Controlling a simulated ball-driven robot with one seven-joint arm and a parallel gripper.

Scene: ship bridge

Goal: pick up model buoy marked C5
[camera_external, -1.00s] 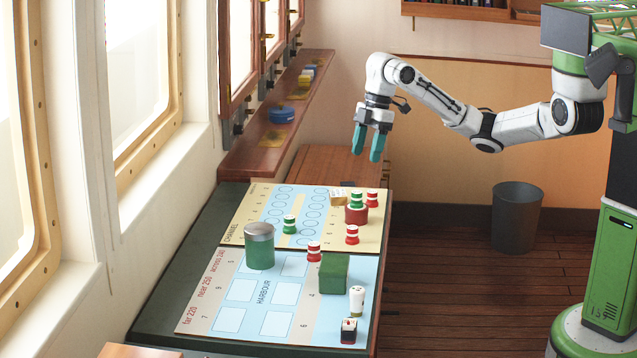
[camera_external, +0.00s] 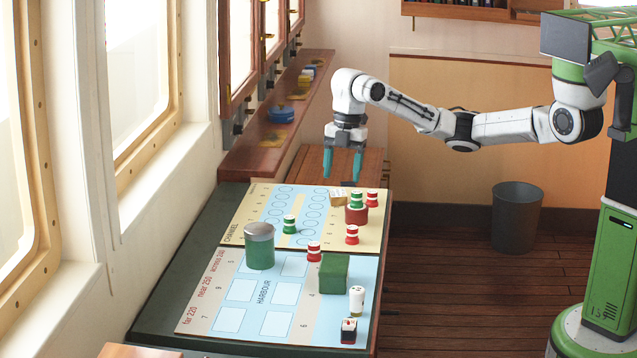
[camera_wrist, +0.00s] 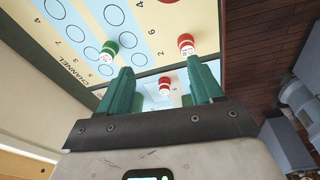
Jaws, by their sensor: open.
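Several small banded buoys stand on the chart board. A green-and-white buoy (camera_external: 289,224) stands on the channel half; it also shows in the wrist view (camera_wrist: 109,52). Red-and-white buoys are at the right edge (camera_external: 372,199), mid-right (camera_external: 352,235) and near the harbour half (camera_external: 314,251). Two red buoys show in the wrist view, upper (camera_wrist: 186,45) and between the fingers (camera_wrist: 165,86). Their markings are too small to read as C5. My gripper (camera_external: 342,170) is open and empty, above the board's far end.
The wall ledge (camera_external: 260,140) runs along the left.

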